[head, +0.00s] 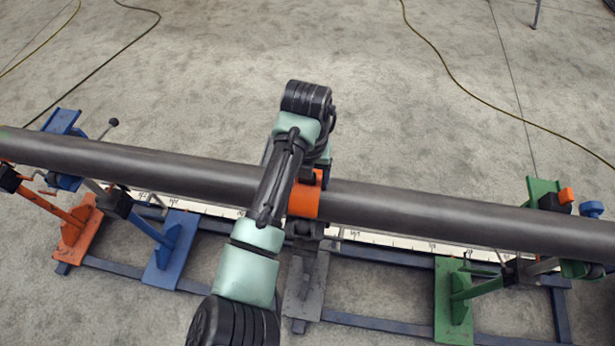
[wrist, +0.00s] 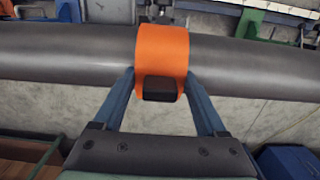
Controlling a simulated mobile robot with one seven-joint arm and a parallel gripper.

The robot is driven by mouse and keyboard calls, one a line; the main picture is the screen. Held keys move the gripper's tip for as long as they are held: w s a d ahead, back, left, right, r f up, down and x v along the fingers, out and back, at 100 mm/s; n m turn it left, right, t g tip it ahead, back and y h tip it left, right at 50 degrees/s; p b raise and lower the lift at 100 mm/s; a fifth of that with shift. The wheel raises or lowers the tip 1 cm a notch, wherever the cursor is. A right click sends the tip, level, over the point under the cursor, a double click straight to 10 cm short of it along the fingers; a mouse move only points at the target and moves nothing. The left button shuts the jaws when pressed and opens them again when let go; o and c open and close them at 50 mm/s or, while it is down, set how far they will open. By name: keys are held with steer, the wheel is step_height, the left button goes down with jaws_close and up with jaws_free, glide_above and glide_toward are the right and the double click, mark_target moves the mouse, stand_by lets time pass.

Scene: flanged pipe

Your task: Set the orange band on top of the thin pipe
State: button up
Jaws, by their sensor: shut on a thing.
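The thin pipe (head: 430,205) is a long dark grey tube running across the head view, and it also crosses the wrist view (wrist: 70,52). The orange band (head: 305,200) lies across the pipe near its middle, partly hidden by my arm. In the wrist view the orange band (wrist: 162,48) spans the pipe's visible width, with a black block on its near side. My gripper (wrist: 160,86) is shut on the band, one blue finger at each side. I cannot tell whether the band rests on the pipe or sits just above it.
Blue (head: 172,250), orange (head: 78,235) and green (head: 455,300) stands stand along the pipe on a dark blue floor frame. A white measuring strip (head: 385,239) runs below the pipe. Cables lie on the open grey floor behind.

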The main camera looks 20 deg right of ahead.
steer(key=shift+s+a+f, duration=0.1)
steer(key=shift+s+f, duration=0.15)
steer(key=shift+f, duration=0.25)
steer(key=shift+s+f, duration=0.2)
steer(key=shift+f, duration=0.3)
steer(key=o, duration=1.3)
steer(key=shift+o, duration=0.2)
steer(key=shift+r, duration=0.1)
steer(key=shift+w+d+r+p, duration=0.15)
steer(key=shift+w+r+p, duration=0.05)
steer(key=shift+r+p, duration=0.55)
steer(key=shift+w+d+r+p, duration=0.1)
steer(key=shift+w+r+p, duration=0.1)
steer(key=shift+r+p, duration=0.45)
steer(key=shift+a+r+p, duration=0.15)
steer(key=shift+r+p, duration=1.5)
steer(key=shift+r, duration=0.5)
